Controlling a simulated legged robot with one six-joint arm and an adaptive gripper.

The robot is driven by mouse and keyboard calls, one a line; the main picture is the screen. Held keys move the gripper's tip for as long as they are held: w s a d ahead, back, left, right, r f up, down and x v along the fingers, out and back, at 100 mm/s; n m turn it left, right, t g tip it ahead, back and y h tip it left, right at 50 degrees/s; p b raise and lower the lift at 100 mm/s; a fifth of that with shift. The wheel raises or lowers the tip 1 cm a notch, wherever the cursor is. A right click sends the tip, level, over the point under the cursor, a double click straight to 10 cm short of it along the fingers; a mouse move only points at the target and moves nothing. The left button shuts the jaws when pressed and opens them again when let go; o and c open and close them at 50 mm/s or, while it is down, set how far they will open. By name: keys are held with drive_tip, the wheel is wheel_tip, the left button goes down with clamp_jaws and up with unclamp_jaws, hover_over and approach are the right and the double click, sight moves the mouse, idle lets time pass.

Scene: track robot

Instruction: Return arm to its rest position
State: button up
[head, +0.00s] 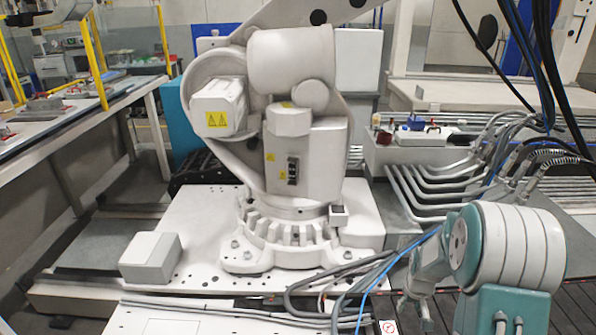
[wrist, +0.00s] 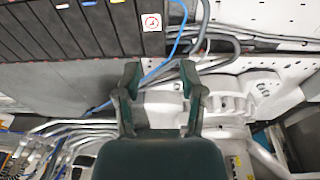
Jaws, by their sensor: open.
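My gripper (wrist: 161,82) shows in the wrist view with its two dark green fingers spread apart and nothing between them. It appears over pipes, cables and the base of a large white industrial robot. In the head view my teal and white arm is folded at the lower right, in front of the grey pipes. The gripper end is small there and its jaws are hard to make out.
The large white industrial robot (head: 300,150) stands on a white plate (head: 200,215) in the middle. Grey bent pipes (head: 430,190) and a blue cable (wrist: 160,72) run close to my arm. A long workbench (head: 60,140) is at the left. Dark cables (head: 545,70) hang at the upper right.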

drive_tip(key=s+a+r+t, duration=0.1)
drive_tip(key=s+a+r, duration=0.3)
drive_tip(key=r, duration=0.6)
drive_tip(key=s+a+r+t, duration=0.1)
drive_tip(key=s+a+r, duration=0.3)
drive_tip(key=r, duration=0.5)
drive_tip(key=s+a+r+t, duration=0.1)
drive_tip(key=s+a+r, duration=0.2)
drive_tip(key=s, duration=0.5)
drive_tip(key=s+a+r, duration=0.3)
drive_tip(key=s+r, duration=0.2)
drive_tip(key=s, duration=0.4)
drive_tip(key=shift+a+r+t+y, duration=0.15)
drive_tip(key=shift+r+t+y, duration=0.15)
drive_tip(key=shift+t, duration=0.1)
